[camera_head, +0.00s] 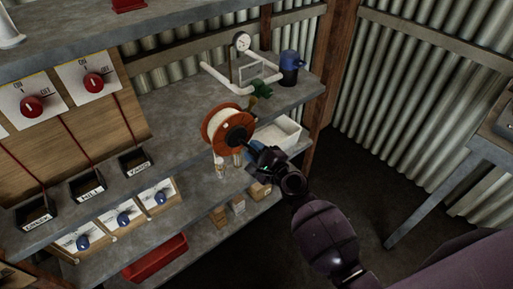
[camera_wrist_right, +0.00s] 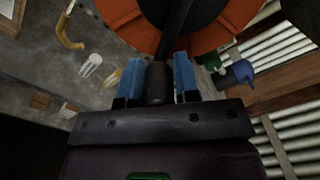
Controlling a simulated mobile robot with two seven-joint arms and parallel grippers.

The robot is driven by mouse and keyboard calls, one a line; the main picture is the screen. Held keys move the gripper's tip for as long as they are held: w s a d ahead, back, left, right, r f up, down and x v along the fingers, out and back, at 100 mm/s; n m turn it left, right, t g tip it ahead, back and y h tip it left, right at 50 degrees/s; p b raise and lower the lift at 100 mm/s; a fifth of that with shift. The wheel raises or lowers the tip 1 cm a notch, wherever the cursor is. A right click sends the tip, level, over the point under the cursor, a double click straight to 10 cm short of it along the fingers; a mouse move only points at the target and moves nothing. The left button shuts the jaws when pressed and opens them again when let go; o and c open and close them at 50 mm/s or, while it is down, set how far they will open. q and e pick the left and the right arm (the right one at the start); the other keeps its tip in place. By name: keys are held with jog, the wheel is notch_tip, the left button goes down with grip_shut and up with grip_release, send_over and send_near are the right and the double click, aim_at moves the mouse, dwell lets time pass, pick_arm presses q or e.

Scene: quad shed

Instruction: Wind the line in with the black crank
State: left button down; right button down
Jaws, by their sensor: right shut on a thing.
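An orange reel (camera_head: 207,128) wound with pale line stands at the front of the middle shelf. Its black crank (camera_head: 235,131) faces my right arm. My right gripper (camera_head: 252,150) reaches in from the lower right and is at the crank. In the right wrist view, the blue fingers of the gripper (camera_wrist_right: 158,78) are shut around the crank's dark knob (camera_wrist_right: 158,88), one finger on each side. The reel's orange rim (camera_wrist_right: 124,16) fills the top of that view. My gripper hides part of the crank in the head view. My left gripper is not in view.
White pipework with a gauge (camera_head: 242,42), a green handle (camera_head: 262,90) and a blue motor (camera_head: 290,62) stand behind the reel. A white basin (camera_head: 282,131) is to its right. Switch panels (camera_head: 85,75) are at the left. A red tray (camera_head: 155,258) lies below.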

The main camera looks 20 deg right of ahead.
jog(key=shift+s+a+f, duration=0.2)
jog(key=shift+a+f, duration=0.1)
jog(key=shift+f, duration=0.2)
jog(key=c, duration=1.1)
grip_release()
jog(key=shift+c, duration=0.2)
jog(key=shift+o, duration=1.3)
jog(key=shift+r, duration=0.3)
jog(key=shift+w, duration=0.1)
jog(key=shift+d, duration=0.1)
jog(key=v, duration=1)
jog(key=shift+s+b, duration=0.4)
jog(key=shift+b, duration=0.05)
